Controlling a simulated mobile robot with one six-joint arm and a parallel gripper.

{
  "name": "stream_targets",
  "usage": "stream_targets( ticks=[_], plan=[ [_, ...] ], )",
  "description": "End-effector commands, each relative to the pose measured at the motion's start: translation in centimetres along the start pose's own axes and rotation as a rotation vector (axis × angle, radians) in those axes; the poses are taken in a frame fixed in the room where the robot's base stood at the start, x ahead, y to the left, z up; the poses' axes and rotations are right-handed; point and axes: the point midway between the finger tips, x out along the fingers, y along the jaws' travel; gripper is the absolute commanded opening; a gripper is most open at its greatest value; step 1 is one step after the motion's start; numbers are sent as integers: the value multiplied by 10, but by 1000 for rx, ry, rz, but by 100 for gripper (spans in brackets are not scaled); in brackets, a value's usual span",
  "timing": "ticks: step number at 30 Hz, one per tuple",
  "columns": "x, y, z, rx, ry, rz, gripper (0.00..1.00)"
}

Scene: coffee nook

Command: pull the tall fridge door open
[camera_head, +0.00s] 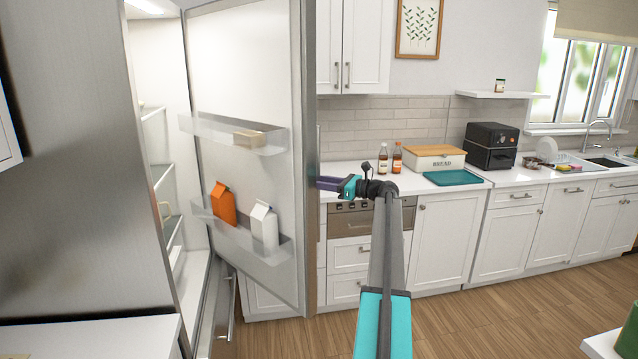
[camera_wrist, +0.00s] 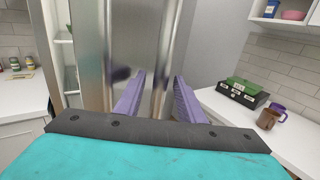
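The tall steel fridge (camera_head: 70,160) stands at the left in the head view. Its door (camera_head: 309,150) is swung wide open, with its inner face and bins turned toward the head camera. My gripper (camera_head: 326,184) is at the outer side of the door, partly hidden behind the door's edge. The exact finger contact is hard to see.
An orange carton (camera_head: 223,204) and a white carton (camera_head: 264,228) stand in the lower door bin. A counter (camera_head: 340,177) with bottles, bread box and black appliance (camera_head: 491,147) runs behind my arm. The wood floor (camera_head: 480,318) at the right is clear.

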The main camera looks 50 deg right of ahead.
Motion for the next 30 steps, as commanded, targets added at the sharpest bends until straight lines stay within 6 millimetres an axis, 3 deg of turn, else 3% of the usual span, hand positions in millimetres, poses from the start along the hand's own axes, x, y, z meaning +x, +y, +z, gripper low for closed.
stream_targets(
  ticks=[8, 24, 30],
  plan=[
    [-23, 0, -1, 0, -1, -2, 36],
    [-107, 0, -2, -1, 0, -2, 36],
    [-129, 0, -1, 0, 1, -1, 36]
  ],
)
